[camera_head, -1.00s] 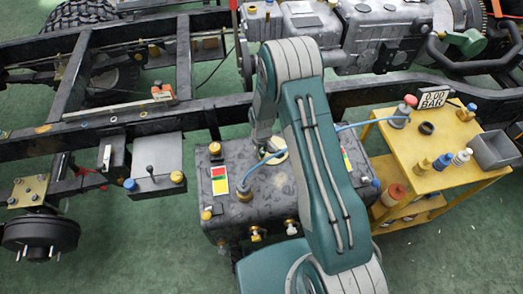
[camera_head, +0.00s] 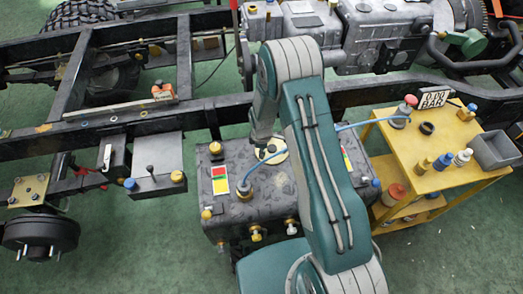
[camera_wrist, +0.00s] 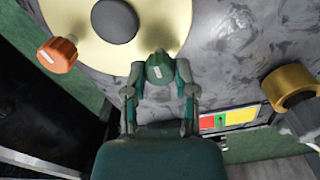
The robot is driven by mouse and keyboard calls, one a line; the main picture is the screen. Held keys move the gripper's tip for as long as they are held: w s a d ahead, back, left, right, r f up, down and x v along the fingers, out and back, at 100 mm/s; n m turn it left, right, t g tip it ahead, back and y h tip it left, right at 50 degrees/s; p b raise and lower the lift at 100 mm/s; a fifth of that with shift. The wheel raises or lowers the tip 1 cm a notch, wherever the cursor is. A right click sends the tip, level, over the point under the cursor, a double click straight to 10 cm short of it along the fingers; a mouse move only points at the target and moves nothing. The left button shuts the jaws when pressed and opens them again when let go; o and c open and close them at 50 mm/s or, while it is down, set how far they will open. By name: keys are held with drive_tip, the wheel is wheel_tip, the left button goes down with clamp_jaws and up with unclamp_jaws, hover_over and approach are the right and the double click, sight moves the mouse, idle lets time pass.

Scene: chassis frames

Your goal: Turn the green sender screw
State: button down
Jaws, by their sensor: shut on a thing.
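The green sender screw (camera_wrist: 160,68) sits at the edge of a cream round plate (camera_wrist: 150,30) on the grey tank in the wrist view. It has a small pale mark on its head. My gripper (camera_wrist: 160,84) has one finger on either side of the screw and is shut on it. In the head view my gripper (camera_head: 263,148) is over the cream plate (camera_head: 275,155) on top of the tank (camera_head: 262,195). The green screw is hidden there behind my gripper and arm.
An orange knob (camera_wrist: 58,54) stands left of the plate in the wrist view. A brass fitting (camera_wrist: 290,88) stands at right. A yellow trolley (camera_head: 440,180) with bottles and a grey bin (camera_head: 494,150) stands right of the tank. Chassis rails (camera_head: 80,140) run behind the tank.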

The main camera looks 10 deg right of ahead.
drive_tip(key=shift+n, duration=0.3)
drive_tip(key=shift+c, duration=2)
unclamp_jaws()
drive_tip(key=shift+f, duration=0.1)
wheel_tip(320, 180, up, 12)
